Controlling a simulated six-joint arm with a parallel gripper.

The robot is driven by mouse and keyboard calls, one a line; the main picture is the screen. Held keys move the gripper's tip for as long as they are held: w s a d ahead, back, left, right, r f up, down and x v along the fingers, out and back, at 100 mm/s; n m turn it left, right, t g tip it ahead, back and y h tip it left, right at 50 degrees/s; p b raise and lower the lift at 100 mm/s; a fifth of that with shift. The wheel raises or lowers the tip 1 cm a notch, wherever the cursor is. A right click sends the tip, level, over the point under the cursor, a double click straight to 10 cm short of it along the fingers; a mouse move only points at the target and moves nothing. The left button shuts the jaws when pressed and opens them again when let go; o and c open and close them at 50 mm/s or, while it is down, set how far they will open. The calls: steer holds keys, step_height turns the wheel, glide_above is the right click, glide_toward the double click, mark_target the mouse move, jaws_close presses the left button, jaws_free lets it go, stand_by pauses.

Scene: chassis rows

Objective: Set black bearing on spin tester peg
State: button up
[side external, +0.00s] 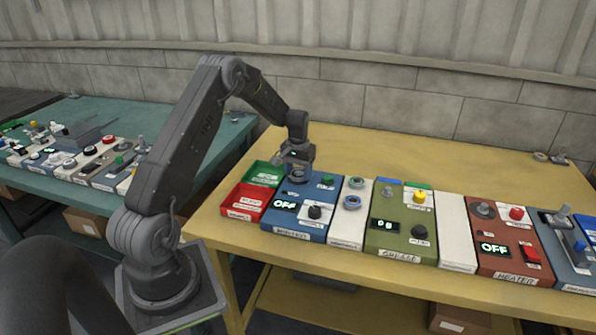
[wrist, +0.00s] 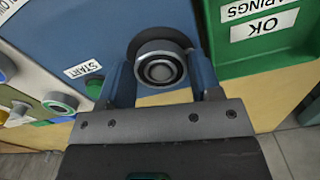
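The black bearing (wrist: 160,68), a dark ring with a grey metal rim, sits between the two blue fingers of my gripper (wrist: 162,78) in the wrist view. The fingers appear to touch it on both sides. Behind it is a dark round base (wrist: 155,37) on the blue spin tester panel (wrist: 75,28); the peg itself is hidden, and I cannot tell whether the bearing is around it. In the side view, my gripper (side external: 297,168) is low over the back left of the blue spin tester (side external: 285,222), whose display reads OFF. The bearing is hard to make out there.
A green OK tray (side external: 264,174) and a red tray (side external: 245,202) adjoin the tester's left. On its right, a white strip (side external: 345,228) holds a green-ringed bearing (side external: 357,183) and a blue-ringed bearing (side external: 352,202). The tester's green START button (side external: 327,181) and black knob (side external: 314,212) stand close by.

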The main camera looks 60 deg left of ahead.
steer(key=o, duration=0.5)
steer(key=shift+c, duration=0.2)
step_height(320, 180, up, 14)
stand_by(0.4)
step_height(320, 180, up, 7)
stand_by(0.7)
steer(key=shift+f, duration=0.1)
stand_by(0.5)
